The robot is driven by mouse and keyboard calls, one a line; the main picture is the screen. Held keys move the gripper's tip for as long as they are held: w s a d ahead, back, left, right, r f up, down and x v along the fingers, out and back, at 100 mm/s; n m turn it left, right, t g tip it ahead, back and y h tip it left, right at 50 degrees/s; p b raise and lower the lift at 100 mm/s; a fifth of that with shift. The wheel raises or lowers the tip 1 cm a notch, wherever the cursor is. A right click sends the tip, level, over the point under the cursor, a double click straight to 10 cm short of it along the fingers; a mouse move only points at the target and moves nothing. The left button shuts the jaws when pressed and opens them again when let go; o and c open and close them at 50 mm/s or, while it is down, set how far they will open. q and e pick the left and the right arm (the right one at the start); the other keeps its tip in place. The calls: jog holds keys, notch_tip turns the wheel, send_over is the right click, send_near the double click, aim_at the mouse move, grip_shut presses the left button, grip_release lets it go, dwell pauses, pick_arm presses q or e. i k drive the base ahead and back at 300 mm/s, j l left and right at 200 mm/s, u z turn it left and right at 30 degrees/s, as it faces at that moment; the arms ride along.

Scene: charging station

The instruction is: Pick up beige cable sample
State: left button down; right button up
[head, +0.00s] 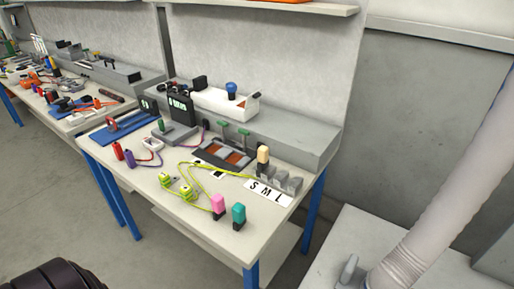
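The beige cable sample (263,155) is a small upright block with a dark lower part. It stands near the right end of the workbench (200,215), behind the white card marked S M L (268,193) and at the left end of a row of grey holders (287,181). I cannot tell if it is seated in a holder. A pink sample (218,204) and a teal sample (239,213) stand upright at the bench's front right. Neither of my grippers shows in the head view.
Yellow-green cables with connectors (188,192) lie across the bench middle. Red (117,151) and purple (129,159) pieces stand at the left. A dark tray (222,153) lies behind. A grey ledge (290,136) runs along the back. A pale surface (345,245) fills the lower right.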

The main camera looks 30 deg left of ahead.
aim_at(262, 152)
jog(key=j+u, duration=0.1)
jog(key=u, duration=0.85)
